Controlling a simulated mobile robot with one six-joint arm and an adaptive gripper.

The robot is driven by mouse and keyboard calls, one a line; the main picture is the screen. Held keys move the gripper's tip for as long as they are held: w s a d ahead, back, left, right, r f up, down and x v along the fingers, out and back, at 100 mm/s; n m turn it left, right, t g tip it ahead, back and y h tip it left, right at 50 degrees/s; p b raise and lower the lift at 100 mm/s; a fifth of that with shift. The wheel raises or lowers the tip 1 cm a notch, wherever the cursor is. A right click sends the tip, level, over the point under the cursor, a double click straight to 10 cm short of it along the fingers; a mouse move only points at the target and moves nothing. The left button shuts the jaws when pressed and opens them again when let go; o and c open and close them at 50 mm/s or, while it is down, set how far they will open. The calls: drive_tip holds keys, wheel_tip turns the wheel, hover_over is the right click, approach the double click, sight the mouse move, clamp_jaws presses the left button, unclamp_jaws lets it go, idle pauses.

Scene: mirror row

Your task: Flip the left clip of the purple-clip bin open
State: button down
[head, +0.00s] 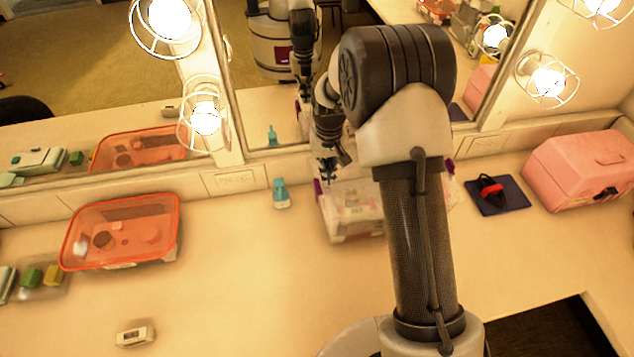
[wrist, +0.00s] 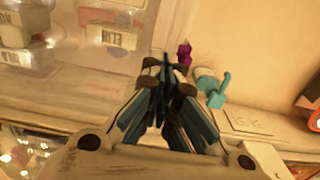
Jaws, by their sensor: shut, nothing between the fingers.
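The clear purple-clip bin (head: 352,222) stands on the counter against the mirror wall, partly hidden behind my arm. Its left purple clip (head: 318,188) shows at the bin's left side. The right purple clip (head: 450,167) shows just past my arm. My gripper (head: 330,176) is shut and empty, low over the bin's left back part, close to the left clip. In the wrist view the fingertips (wrist: 165,66) are together, with the purple clip (wrist: 184,54) just to their right and the clear bin (wrist: 65,45) at upper left. I cannot tell whether they touch the clip.
A teal spray bottle (head: 281,194) stands just left of the bin. An orange-lidded bin (head: 170,240) sits farther left. A dark blue pad (head: 512,199) with a red-and-black item and a pink case (head: 575,175) are at right. The front counter is mostly clear around a small white device (head: 135,335).

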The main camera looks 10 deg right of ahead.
sight(318, 185)
drive_tip(key=shift+f, duration=0.1)
drive_tip(key=shift+f+b, duration=1)
drive_tip(key=shift+f, duration=0.65)
drive_tip(key=shift+s+a+f, duration=0.2)
drive_tip(key=shift+a+f, duration=0.05)
drive_tip(key=shift+a, duration=0.45)
drive_tip(key=shift+s+a+f, duration=0.15)
drive_tip(key=shift+a+f, duration=0.05)
drive_tip(key=shift+a, duration=0.5)
drive_tip(key=shift+a+f+b, duration=0.15)
drive_tip(key=shift+a+f, duration=0.05)
drive_tip(key=shift+a, duration=0.6)
drive_tip(key=shift+a+f+b, duration=0.15)
drive_tip(key=shift+a, duration=0.6)
drive_tip(key=shift+a+f+b, duration=0.15)
drive_tip(key=shift+a+f, duration=0.05)
drive_tip(key=shift+a, duration=0.6)
wheel_tip(318, 185, up, 7)
drive_tip(key=p, duration=0.4)
drive_tip(key=shift+w+d+f, duration=0.2)
drive_tip(key=shift+w+d, duration=0.1)
drive_tip(key=shift+d, duration=0.15)
